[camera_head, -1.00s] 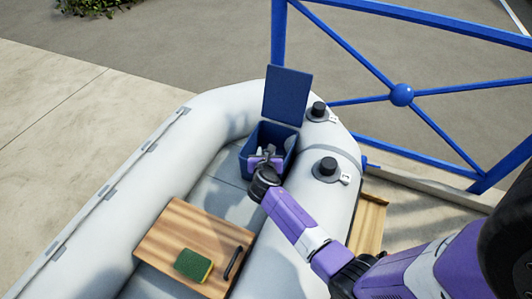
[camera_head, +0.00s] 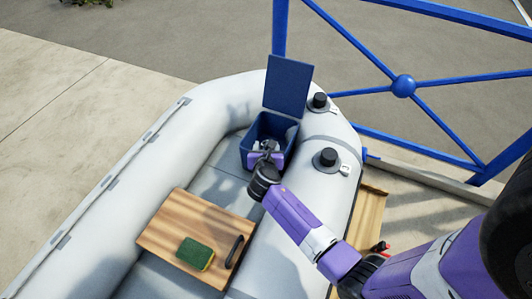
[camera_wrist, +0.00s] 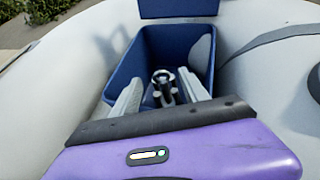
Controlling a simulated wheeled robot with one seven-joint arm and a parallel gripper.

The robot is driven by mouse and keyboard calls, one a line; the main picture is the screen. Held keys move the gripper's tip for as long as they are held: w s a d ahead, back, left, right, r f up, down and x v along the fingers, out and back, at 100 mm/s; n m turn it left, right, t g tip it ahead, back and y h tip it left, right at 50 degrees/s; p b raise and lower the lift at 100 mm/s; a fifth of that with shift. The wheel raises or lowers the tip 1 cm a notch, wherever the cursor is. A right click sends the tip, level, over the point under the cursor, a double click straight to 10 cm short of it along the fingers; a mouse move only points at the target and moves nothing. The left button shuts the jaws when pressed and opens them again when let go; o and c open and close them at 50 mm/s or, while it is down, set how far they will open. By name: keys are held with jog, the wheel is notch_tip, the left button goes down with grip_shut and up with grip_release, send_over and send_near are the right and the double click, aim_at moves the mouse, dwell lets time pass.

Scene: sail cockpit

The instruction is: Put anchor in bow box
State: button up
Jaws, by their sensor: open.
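The blue bow box (camera_head: 248,146) stands in the bow of the grey inflatable boat, with its lid (camera_head: 288,87) raised upright at the back. It also shows in the wrist view (camera_wrist: 120,82). The anchor (camera_wrist: 163,78), grey and dark with a ring at its top, is inside the box. My gripper (camera_wrist: 168,95) is at the box's near side, its fingers apart and reaching over the opening on either side of the anchor. I cannot tell whether they touch it. The lower part of the anchor is hidden behind my gripper.
A wooden seat (camera_head: 180,222) with a green sponge (camera_head: 195,253) and a dark handle lies across the boat. Black round fittings (camera_head: 328,158) sit on the right tube. A blue railing (camera_head: 403,86) stands beyond the bow. Bare pavement (camera_head: 60,110) lies to the left.

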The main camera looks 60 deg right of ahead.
jog(key=v, duration=0.8)
jog(key=shift+a+p, duration=0.15)
jog(key=shift+p, duration=0.25)
jog(key=shift+s+r, duration=0.1)
jog(key=shift+s, duration=0.05)
